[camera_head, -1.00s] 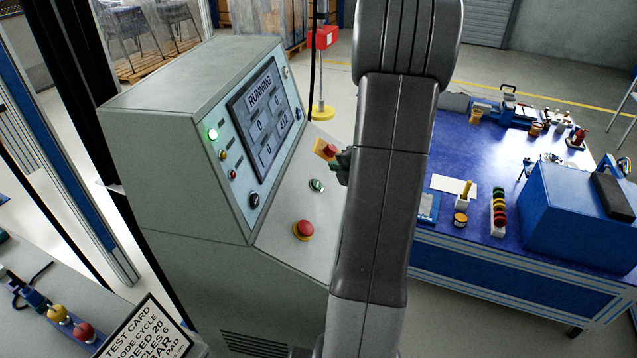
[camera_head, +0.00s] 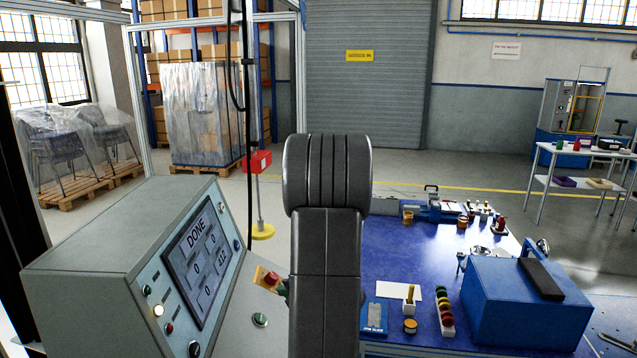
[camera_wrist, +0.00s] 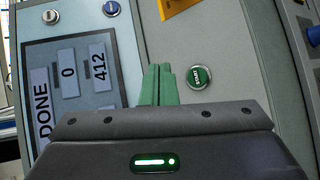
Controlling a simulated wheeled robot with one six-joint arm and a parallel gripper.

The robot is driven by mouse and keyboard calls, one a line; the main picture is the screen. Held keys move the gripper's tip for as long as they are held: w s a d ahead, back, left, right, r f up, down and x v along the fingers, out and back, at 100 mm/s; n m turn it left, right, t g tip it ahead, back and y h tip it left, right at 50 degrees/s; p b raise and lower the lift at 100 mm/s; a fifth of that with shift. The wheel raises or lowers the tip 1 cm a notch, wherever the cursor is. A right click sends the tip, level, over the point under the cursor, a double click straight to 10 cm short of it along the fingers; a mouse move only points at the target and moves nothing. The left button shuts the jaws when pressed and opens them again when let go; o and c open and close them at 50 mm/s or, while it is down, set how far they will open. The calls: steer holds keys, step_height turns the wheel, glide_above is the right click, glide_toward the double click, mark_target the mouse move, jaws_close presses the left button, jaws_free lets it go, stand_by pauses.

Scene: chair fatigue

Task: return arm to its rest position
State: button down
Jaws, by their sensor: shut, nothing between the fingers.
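My gripper (camera_wrist: 159,72) shows as two green fingers pressed together, with nothing between them. They hover over the sloping control panel (camera_wrist: 235,50), beside a green round button (camera_wrist: 199,77) and close to the screen's edge. In the head view my arm stands upright in the middle and hides most of the gripper; only a bit of green shows at its left edge. The console (camera_head: 110,235) has a screen (camera_head: 198,262) reading DONE, with 412 among its figures.
A blue bench (camera_head: 420,255) with small tools and a blue box (camera_head: 525,305) lies right of my arm. A red box (camera_head: 257,162) on a yellow-footed post stands behind the console. Wrapped chairs and shelving are further back. The floor toward the shutter is open.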

steer(key=shift+d+r, duration=0.2)
steer(key=shift+r, duration=0.05)
steer(key=a+f+b, duration=0.2)
steer(key=f+b, duration=0.1)
steer(key=a+f+b, duration=0.1)
steer(key=b, duration=0.1)
steer(key=shift+f, duration=0.35)
steer(key=shift+b, duration=0.6)
